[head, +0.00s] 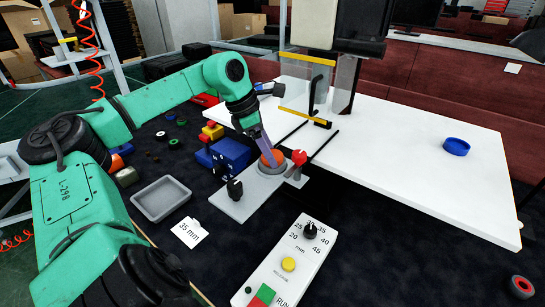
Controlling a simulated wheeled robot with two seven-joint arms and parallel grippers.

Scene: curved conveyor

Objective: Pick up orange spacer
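An orange spacer (272,157) sits on a round grey seat of a pale metal fixture plate (241,205) in the middle of the head view. My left gripper (268,150) reaches down to it from above and its tip overlaps the spacer's upper edge. The fingers are narrow and seen edge-on, and they hide part of the spacer. I cannot tell whether they are closed on it. My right gripper is not in view.
A red knob (299,157) stands close right of the spacer, a black knob (235,189) to its left. A white table (420,150) holds a blue ring (456,146). A grey tray (160,199), blue boxes (230,154) and a control panel (285,270) surround the fixture.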

